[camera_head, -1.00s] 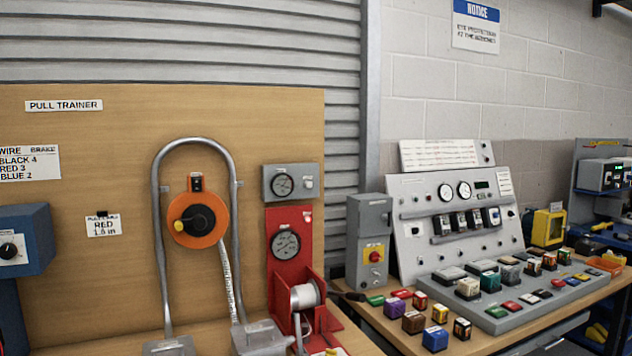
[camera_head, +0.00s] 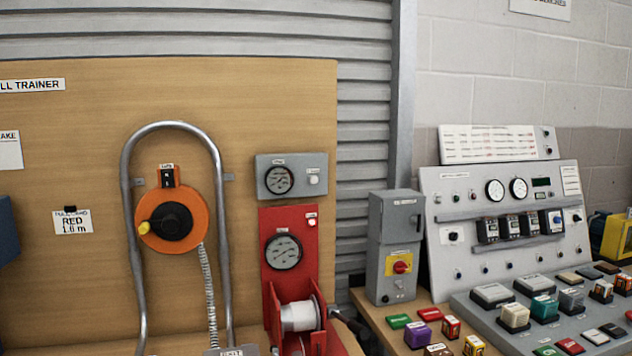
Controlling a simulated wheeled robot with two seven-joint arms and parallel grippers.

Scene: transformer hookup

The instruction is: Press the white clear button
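A small white button (camera_head: 313,180) sits at the right of a grey gauge box (camera_head: 291,158) on the wooden board. Another small white button (camera_head: 311,220) sits at the upper right of the red panel (camera_head: 290,218) just below. Both have small labels too blurred to read, so I cannot tell which one is the clear button. A round gauge (camera_head: 279,180) is left of the upper button, and a larger gauge (camera_head: 284,251) is below and left of the lower one. Neither of my grippers is in view.
An orange wheel (camera_head: 172,220) hangs inside a bent grey tube (camera_head: 127,190) left of the gauges. A white spool (camera_head: 301,315) juts out below the red panel. A grey switch box (camera_head: 396,225) and a sloped control panel (camera_head: 518,187) stand to the right, with several coloured blocks.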

